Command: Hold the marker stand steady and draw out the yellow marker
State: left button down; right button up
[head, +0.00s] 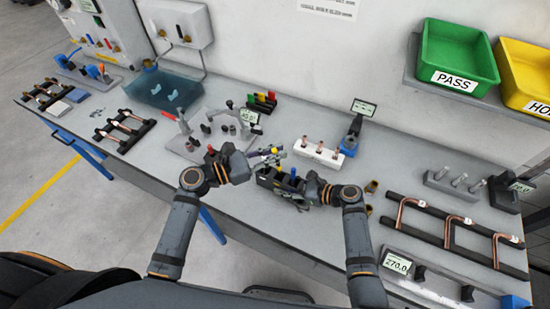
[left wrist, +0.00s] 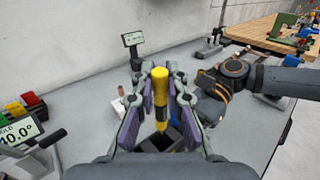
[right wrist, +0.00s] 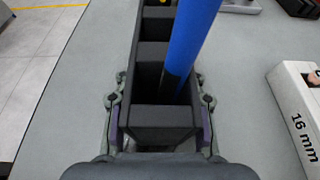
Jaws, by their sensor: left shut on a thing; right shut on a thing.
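The black marker stand (head: 266,182) sits on the bench, a row of square compartments in the right wrist view (right wrist: 150,122). My right gripper (head: 308,190) is shut on its near end, one finger on each side. A blue marker (right wrist: 190,42) stands in the compartment near that gripper. My left gripper (head: 270,157) is shut on the yellow marker (left wrist: 160,88), which is upright between its fingers over the far part of the stand. Whether the marker's lower end is still inside its compartment cannot be told.
A white block with copper fittings (head: 319,153) stands close behind the stand. Colored card-like pieces (head: 262,103) and a gauge fixture (head: 190,140) are at the left. A copper tube rack (head: 455,228) lies right. Bare bench lies in front of the fixture.

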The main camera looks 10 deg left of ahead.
jog(key=o, duration=1.4)
jog(key=v, duration=1.1)
jog(key=shift+d, duration=0.2)
jog(key=shift+s+d+r, duration=0.1)
jog(key=shift+d+r, duration=0.05)
jog(key=shift+d, duration=0.15)
